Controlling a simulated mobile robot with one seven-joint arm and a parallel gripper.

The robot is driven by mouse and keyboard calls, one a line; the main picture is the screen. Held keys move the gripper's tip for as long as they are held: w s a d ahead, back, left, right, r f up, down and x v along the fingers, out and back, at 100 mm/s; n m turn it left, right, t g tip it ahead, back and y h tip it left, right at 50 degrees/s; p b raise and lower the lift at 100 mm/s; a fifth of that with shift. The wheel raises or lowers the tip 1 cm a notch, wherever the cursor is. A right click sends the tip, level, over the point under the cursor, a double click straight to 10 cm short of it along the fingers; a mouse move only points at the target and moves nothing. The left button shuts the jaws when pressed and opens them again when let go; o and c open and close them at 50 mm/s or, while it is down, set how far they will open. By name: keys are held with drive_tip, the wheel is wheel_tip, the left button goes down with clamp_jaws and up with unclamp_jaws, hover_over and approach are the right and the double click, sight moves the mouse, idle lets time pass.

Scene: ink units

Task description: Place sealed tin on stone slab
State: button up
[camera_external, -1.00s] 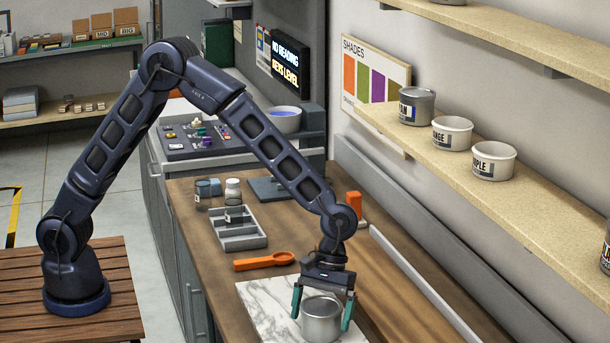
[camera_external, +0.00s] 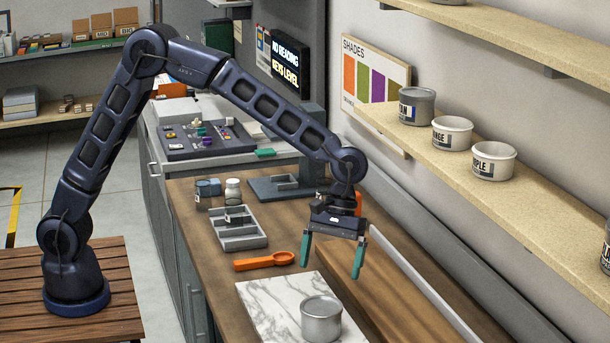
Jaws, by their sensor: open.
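The sealed tin (camera_external: 321,322), a plain silver-grey can with a closed flat lid, stands upright on the white marbled stone slab (camera_external: 265,300). It sits near the slab's right side. My gripper (camera_external: 332,270) is open and empty above and behind the tin, clear of it. Its two green fingers point down, with nothing between them. The slab's near edge runs out of the picture.
An orange scoop (camera_external: 264,261) lies behind the slab, with a grey divided tray (camera_external: 238,231) and small jars beyond. Labelled paint tins (camera_external: 452,133) stand on the wall shelf (camera_external: 480,186) at right.

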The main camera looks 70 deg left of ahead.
drive_tip(key=s+a+r+m+t, duration=0.1)
drive_tip(key=s+a+r, duration=0.35)
drive_tip(key=a, duration=0.35)
drive_tip(key=s+a+r+m+t+y, duration=0.1)
drive_tip(key=s+a+r+m+t, duration=0.1)
drive_tip(key=s+a+r, duration=0.4)
drive_tip(key=s+a+r+m+t, duration=0.15)
drive_tip(key=a+r, duration=0.25)
drive_tip(key=a, duration=0.5)
drive_tip(key=s+a+m+t+y, duration=0.1)
drive_tip(key=s+a+m, duration=0.1)
drive_tip(key=s+a, duration=0.6)
drive_tip(key=s+a+f+m+t+y, duration=0.1)
drive_tip(key=s+a+m+t, duration=0.1)
drive_tip(key=s+a, duration=0.7)
drive_tip(key=s, duration=0.5)
